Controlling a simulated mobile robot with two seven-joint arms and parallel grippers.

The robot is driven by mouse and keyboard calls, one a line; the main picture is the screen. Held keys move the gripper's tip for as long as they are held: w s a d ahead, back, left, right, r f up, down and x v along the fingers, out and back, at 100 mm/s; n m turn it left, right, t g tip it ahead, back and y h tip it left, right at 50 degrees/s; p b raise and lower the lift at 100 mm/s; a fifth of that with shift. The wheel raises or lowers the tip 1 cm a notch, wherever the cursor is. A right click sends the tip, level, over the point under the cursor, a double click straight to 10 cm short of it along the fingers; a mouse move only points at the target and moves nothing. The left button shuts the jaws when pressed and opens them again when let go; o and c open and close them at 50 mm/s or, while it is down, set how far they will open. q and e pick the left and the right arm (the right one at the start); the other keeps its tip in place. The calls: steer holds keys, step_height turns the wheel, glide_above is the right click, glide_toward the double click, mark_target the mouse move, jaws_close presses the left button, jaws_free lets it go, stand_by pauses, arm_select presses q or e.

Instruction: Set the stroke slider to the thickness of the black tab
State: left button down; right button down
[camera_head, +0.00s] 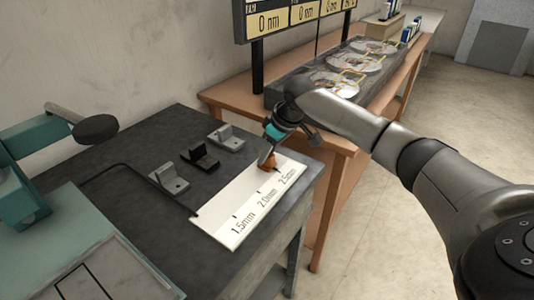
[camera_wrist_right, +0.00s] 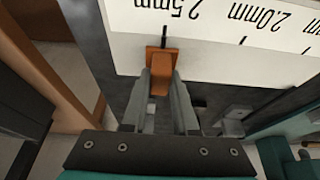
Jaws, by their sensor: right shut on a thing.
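The orange stroke slider (camera_head: 267,162) sits at the upper edge of the white scale plate (camera_head: 222,228), at its 2.5mm end. In the right wrist view the slider (camera_wrist_right: 162,58) lines up with the tick at the 2.5mm label. My right gripper (camera_wrist_right: 161,82) is shut on the slider, one finger on each side. The black tab (camera_head: 200,158) stands on the dark table between two grey tabs (camera_head: 170,179) (camera_head: 227,139). No thickness label shows on the tabs. My left gripper is not in view.
A teal machine (camera_head: 25,190) with a dark round knob (camera_head: 96,129) stands at the left. A wooden bench (camera_head: 335,150) holds a dark unit with several discs, under display panels (camera_head: 295,15). The dark table top is clear behind the tabs.

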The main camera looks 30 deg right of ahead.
stand_by(0.8)
steer(key=shift+s+a+r+p, duration=0.1)
steer(key=shift+s+a+p, duration=0.1)
steer(key=shift+a+p, duration=0.4)
steer(key=s+a+p, duration=0.1)
steer(key=a+p, duration=0.3)
steer(key=p, duration=0.1)
steer(key=s+a+p, duration=0.1)
steer(key=a+p, duration=0.1)
steer(key=p, duration=0.1)
steer(key=shift+s+r, duration=0.15)
steer(key=shift+s, duration=0.15)
steer(key=s+a+p, duration=0.1)
steer(key=a+p, duration=0.1)
steer(key=s+a+p, duration=0.1)
steer(key=a+p, duration=0.1)
steer(key=a, duration=0.1)
steer(key=s+a+p, duration=0.1)
steer(key=a+p, duration=0.1)
steer(key=a, duration=0.1)
steer(key=shift+s+p, duration=0.15)
steer(key=shift+p, duration=0.15)
steer(key=shift+s+a+p, duration=0.3)
steer(key=shift+a+p, duration=0.25)
steer(key=shift+a, duration=0.25)
steer(key=shift+a+f, duration=0.15)
steer(key=shift+f, duration=0.1)
steer(key=shift+s, duration=0.1)
